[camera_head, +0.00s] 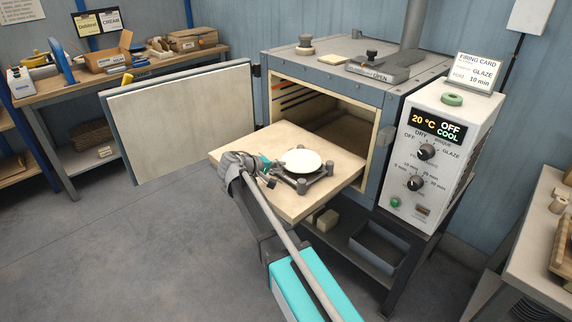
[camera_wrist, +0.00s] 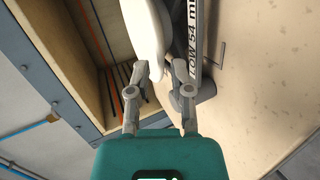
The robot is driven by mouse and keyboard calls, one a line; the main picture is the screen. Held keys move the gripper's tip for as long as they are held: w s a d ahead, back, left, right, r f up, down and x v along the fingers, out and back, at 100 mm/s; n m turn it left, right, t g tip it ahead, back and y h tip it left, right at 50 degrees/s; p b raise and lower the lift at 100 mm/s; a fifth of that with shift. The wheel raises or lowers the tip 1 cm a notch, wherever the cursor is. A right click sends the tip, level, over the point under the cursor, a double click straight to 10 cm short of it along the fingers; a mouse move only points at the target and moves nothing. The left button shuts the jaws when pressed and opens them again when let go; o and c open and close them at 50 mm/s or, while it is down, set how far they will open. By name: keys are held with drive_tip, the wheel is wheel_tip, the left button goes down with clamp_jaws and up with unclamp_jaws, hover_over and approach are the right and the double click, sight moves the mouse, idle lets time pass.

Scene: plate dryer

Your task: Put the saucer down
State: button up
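The white saucer (camera_head: 301,161) lies about level over a dark stand with short posts (camera_head: 302,184), on the pale shelf (camera_head: 235,150) in front of the chamber. My gripper (camera_head: 272,166) is at the saucer's left edge. In the wrist view my gripper (camera_wrist: 161,66) has its two fingers apart, and the saucer (camera_wrist: 148,30) shows nearly edge-on, its rim reaching between them. A gap shows between the rim and the right finger; contact with the left finger is unclear. Whether the saucer rests fully on the stand is hard to tell.
The dryer chamber (camera_head: 335,112) is open behind the shelf, its door (camera_head: 185,120) swung out to the left. The control panel (camera_head: 437,150) at right reads 20 °C, OFF, COOL. A cluttered bench (camera_head: 60,85) stands far left. A worktable (camera_head: 545,240) stands right.

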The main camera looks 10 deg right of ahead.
drive_tip(key=p+v, duration=0.3)
drive_tip(key=v, duration=0.5)
drive_tip(key=shift+a, duration=0.2)
drive_tip(key=shift+s, duration=0.15)
idle(0.9)
